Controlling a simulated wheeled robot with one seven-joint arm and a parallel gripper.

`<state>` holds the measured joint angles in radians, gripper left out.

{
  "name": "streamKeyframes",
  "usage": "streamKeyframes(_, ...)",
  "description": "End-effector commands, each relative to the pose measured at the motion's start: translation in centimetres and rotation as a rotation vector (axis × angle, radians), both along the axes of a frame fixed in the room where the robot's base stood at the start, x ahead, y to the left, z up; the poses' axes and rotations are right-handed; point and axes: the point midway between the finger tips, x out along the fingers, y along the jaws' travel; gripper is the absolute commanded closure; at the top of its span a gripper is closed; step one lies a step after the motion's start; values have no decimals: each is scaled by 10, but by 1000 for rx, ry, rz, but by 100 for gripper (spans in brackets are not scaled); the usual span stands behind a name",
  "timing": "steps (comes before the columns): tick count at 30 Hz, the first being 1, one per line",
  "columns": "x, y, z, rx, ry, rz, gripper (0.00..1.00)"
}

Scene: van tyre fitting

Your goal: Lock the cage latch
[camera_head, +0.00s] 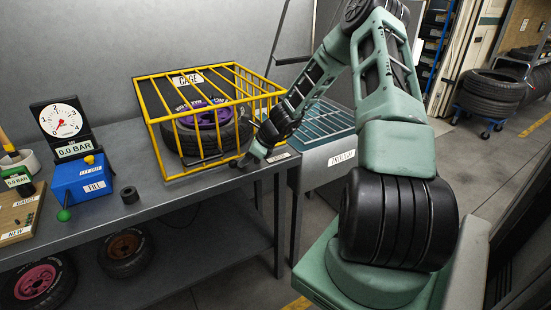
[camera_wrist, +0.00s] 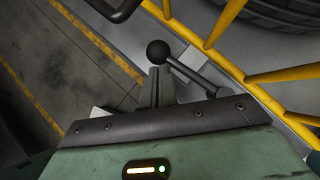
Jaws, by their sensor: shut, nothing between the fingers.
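The yellow barred cage (camera_head: 172,134) stands on the bench with a tyre on a purple rim (camera_head: 208,115) inside it. The wrist view shows the cage's yellow bars (camera_wrist: 270,103) close up. A dark lever with a ball end (camera_wrist: 159,52), apparently the latch, lies beside the cage frame and slants from the ball down to the right. My gripper (camera_wrist: 158,72) is shut and empty, its fingertips just below the ball; I cannot tell if they touch it. In the head view my gripper (camera_head: 246,160) is at the cage's front right corner, where the latch is hard to make out.
A blue box (camera_head: 80,180), a dial gauge (camera_head: 62,121) and a small black cylinder (camera_head: 129,195) stand on the bench to the left. A dark curved handle (camera_wrist: 114,10) is at the wrist view's top.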

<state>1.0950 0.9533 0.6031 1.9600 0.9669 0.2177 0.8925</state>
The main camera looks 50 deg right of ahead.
Motion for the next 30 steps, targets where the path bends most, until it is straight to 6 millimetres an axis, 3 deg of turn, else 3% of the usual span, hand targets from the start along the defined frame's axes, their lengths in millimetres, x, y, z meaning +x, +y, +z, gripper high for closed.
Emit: streamKeyframes(30, 11, 3, 2, 2, -2, 6, 100)
